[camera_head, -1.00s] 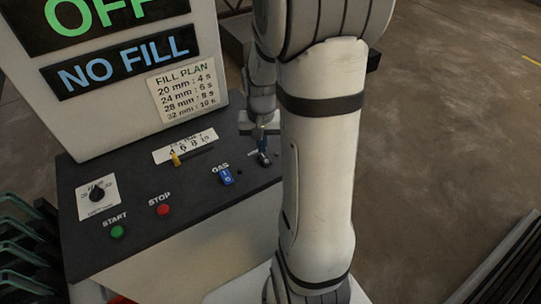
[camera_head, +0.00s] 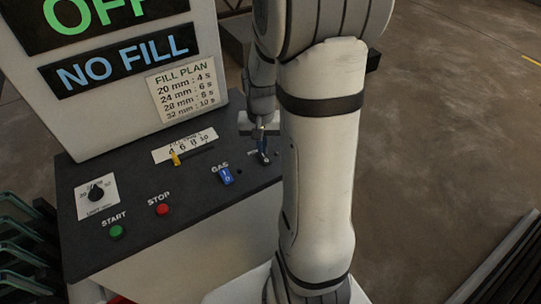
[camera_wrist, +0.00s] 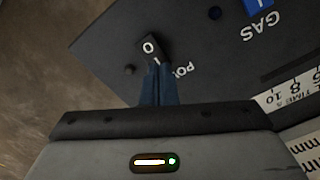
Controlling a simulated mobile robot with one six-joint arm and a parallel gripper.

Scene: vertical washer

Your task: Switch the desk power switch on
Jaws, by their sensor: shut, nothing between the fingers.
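The black power switch (camera_wrist: 150,46) shows in the wrist view with its "O" mark facing the camera and part of an "I" mark near the fingertips. A partly covered label starting "POW" is beside it. My gripper (camera_wrist: 157,70) is shut and empty, its blue fingertips at the "I" end of the switch. I cannot tell whether they press on it.
The blue gas switch (camera_head: 226,176) is just left of my gripper. A yellow slider knob (camera_head: 175,158), a black dial (camera_head: 96,193), a green start button (camera_head: 117,231) and a red stop button (camera_head: 162,210) are farther left. The sign (camera_head: 118,50) behind reads OFF and NO FILL.

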